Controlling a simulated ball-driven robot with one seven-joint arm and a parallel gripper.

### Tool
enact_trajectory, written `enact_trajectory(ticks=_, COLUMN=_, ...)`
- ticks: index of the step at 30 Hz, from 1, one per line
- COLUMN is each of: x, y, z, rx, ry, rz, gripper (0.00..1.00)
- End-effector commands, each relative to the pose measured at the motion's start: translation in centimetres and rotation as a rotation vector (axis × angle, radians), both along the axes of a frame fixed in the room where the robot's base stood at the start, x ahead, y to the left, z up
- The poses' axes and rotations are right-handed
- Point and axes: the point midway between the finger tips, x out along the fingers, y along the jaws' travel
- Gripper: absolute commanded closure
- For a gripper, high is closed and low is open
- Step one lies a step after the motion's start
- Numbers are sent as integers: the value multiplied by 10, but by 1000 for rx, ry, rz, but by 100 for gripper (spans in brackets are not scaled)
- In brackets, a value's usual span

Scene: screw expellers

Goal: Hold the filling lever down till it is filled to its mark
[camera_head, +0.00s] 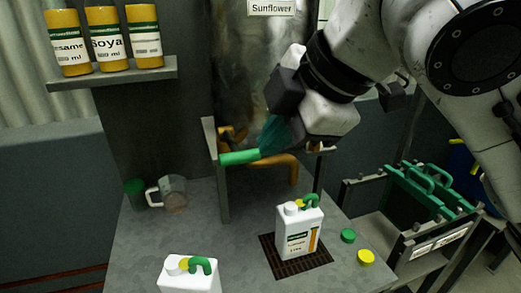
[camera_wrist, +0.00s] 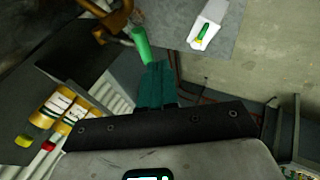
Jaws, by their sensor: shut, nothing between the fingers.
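The filling lever has a green grip (camera_head: 240,157) and sticks out at the front of the metal tank labelled Sunflower (camera_head: 250,70). An orange-brown pipe (camera_head: 292,170) bends down beside it. My gripper (camera_head: 262,148) has teal fingers, shut and empty, at the lever's free end; I cannot tell whether they touch it. In the wrist view the shut fingers (camera_wrist: 156,66) lie right beside the tip of the green grip (camera_wrist: 141,45). A white canister (camera_head: 298,230) with a green handle stands upright on a dark grate (camera_head: 285,270) below the pipe. Its fill level is not readable.
A second white canister (camera_head: 188,275) stands at the table's front edge. A green cap (camera_head: 348,236) and a yellow cap (camera_head: 366,257) lie right of the grate. A clear jug (camera_head: 172,192) stands at left. A bottle shelf (camera_head: 115,75) is upper left; green crates (camera_head: 425,190) stand right.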

Motion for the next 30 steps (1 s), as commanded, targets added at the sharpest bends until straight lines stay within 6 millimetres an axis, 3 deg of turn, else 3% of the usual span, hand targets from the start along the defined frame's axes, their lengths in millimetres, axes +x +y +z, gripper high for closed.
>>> enact_trajectory(ticks=3, x=-6, y=-7, z=16, rx=0, ry=-1, rz=-1, gripper=100)
enact_trajectory(ticks=9, x=-12, y=-12, z=25, rx=0, ry=0, rz=0, gripper=100)
enact_trajectory(ticks=22, x=-10, y=-12, z=26, rx=22, ry=4, rz=-8, gripper=100)
enact_trajectory(ticks=30, x=12, y=-15, z=12, rx=287, ry=70, rz=-143, gripper=100)
